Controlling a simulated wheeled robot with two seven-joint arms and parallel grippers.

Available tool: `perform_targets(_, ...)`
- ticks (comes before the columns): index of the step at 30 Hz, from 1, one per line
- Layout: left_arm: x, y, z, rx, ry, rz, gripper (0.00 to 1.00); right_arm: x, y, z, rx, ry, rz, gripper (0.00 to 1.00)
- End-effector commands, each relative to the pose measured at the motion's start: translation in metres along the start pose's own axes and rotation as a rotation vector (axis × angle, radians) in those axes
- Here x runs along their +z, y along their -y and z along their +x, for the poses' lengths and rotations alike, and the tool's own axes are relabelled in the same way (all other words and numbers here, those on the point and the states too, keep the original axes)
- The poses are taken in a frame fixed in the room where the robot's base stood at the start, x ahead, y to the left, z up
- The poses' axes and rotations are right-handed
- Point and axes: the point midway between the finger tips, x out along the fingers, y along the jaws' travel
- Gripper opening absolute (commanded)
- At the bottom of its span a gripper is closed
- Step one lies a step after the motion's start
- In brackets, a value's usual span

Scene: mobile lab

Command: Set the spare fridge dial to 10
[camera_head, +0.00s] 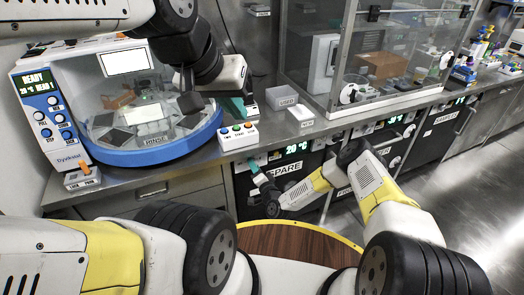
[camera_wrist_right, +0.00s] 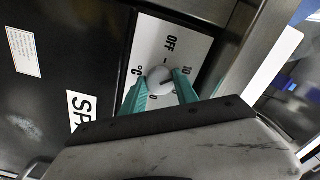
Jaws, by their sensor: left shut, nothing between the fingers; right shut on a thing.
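The spare fridge (camera_head: 238,190) sits under the bench, with a SPARE label and a lit display (camera_head: 296,148) that seems to read 20 °C. In the right wrist view its dial (camera_wrist_right: 160,80) is a round, pale knob on a white plate marked OFF and 10, with other marks partly hidden. The knob has a short dark mark, apparently turned toward the 10 side; its exact setting is unclear. My right gripper (camera_head: 256,171) is shut on the dial, one teal finger on each side. My left gripper (camera_head: 240,107) is shut and empty above the bench, beside the button box.
A button box (camera_head: 238,136) stands at the bench's front edge, above the dial. More under-bench units (camera_head: 435,130) run to the right. The floor (camera_head: 500,200) there is clear.

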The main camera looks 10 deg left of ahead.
Motion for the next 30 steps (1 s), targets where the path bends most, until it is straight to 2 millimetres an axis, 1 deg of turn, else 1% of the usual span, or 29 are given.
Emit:
perform_targets(6,0.0000,0.0000,0.0000,0.000,0.000,0.000,0.00,-0.0008,-0.0010,-0.0004,0.002,-0.002,0.116,0.00)
perform_targets(12,0.0000,0.0000,0.0000,0.000,0.000,0.000,0.00,-0.0006,-0.0010,-0.0004,0.002,-0.002,0.173,0.00)
perform_targets(28,0.0000,0.0000,0.0000,0.000,0.000,0.000,0.00,-0.0005,-0.0012,-0.0005,0.002,-0.001,0.191,0.00)
perform_targets(29,0.0000,0.0000,0.0000,0.000,0.000,0.000,0.00,-0.0005,-0.0012,-0.0005,0.002,-0.001,0.191,0.41)
perform_targets(30,0.0000,0.0000,0.0000,0.000,0.000,0.000,0.00,-0.0005,-0.0012,-0.0005,0.002,-0.001,0.191,0.49)
